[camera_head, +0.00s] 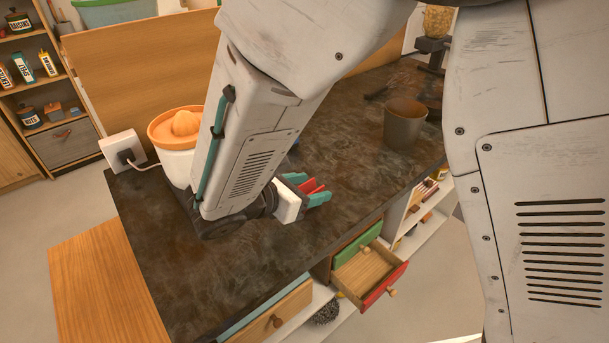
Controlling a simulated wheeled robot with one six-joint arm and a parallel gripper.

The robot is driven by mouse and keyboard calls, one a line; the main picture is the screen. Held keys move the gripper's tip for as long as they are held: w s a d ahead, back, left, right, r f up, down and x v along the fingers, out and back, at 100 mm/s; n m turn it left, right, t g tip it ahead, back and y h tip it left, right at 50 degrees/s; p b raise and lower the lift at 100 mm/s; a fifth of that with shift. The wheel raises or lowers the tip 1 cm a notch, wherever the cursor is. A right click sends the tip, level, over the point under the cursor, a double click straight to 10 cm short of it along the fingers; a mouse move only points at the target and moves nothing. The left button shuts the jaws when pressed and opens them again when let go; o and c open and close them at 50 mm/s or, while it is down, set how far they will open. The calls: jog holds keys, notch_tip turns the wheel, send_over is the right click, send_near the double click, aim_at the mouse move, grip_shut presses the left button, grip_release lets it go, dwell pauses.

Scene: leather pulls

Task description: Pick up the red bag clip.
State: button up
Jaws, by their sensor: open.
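The red bag clip (310,186) is a small red shape on the dark countertop, partly hidden by my gripper. My gripper (313,189) is low over the counter, with its teal fingers spread. The clip shows between the two fingers in this view. The jaws are open, and I cannot tell whether either finger touches the clip.
An orange-topped citrus juicer (178,126) stands left of my arm, with a white socket box (122,148) beside it. A brown cup (404,124) stands at the back right. An open drawer with a red front (385,285) sticks out below the counter's front edge.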

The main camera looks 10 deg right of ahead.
jog(key=shift+w+d+f, duration=0.2)
jog(key=shift+w+d, duration=0.1)
jog(key=shift+d, duration=0.1)
grip_shut()
jog(key=shift+r, duration=0.1)
